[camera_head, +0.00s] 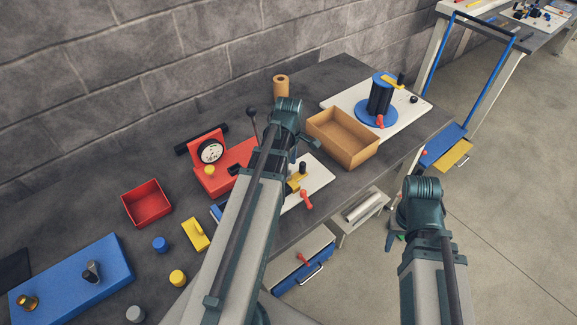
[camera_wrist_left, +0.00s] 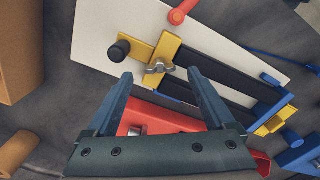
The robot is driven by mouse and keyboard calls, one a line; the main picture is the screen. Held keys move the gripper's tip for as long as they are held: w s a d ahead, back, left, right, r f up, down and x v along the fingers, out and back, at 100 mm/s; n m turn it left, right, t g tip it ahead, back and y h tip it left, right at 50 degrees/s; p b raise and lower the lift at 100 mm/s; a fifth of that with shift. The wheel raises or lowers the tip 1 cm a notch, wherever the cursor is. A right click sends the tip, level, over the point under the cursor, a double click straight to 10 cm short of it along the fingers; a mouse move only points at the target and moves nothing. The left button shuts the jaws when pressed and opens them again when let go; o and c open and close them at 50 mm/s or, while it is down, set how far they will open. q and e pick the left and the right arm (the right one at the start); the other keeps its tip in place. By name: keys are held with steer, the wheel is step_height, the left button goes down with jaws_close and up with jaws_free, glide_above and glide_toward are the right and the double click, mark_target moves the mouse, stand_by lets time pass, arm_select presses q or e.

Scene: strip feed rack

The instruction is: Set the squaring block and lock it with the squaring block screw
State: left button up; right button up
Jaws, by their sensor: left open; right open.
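In the left wrist view, a yellow block (camera_wrist_left: 163,48) sits on a white board (camera_wrist_left: 100,25) beside two dark rails. A silver wing screw (camera_wrist_left: 158,67) stands on it, and a black knob (camera_wrist_left: 119,50) is at its left end. These look like the squaring block and its screw, but I cannot be sure. My left gripper (camera_wrist_left: 159,74) is open, its fingertips either side of the wing screw in the picture; contact cannot be told. In the head view my left arm hides much of this fixture. My right gripper (camera_head: 393,238) is open, right of the bench over the floor, partly hidden.
A cardboard box (camera_head: 342,138) stands right of the fixture. A blue reel (camera_head: 377,112) stands at the back right.

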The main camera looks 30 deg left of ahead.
mark_target(289, 173)
arm_select(q)
step_height(289, 173, up, 12)
steer(key=p, duration=1.1)
steer(key=shift+f, duration=0.15)
steer(key=s+d+f+m+b, duration=0.1)
steer(key=s+d+m, duration=0.3)
steer(key=d+m, duration=0.7)
steer(key=s+d+m+y+b, duration=0.1)
steer(key=s+d+m, duration=0.4)
steer(key=d+m, duration=0.7)
steer(key=d, duration=0.3)
steer(key=shift+s+f, duration=0.2)
steer(key=shift+f, duration=0.2)
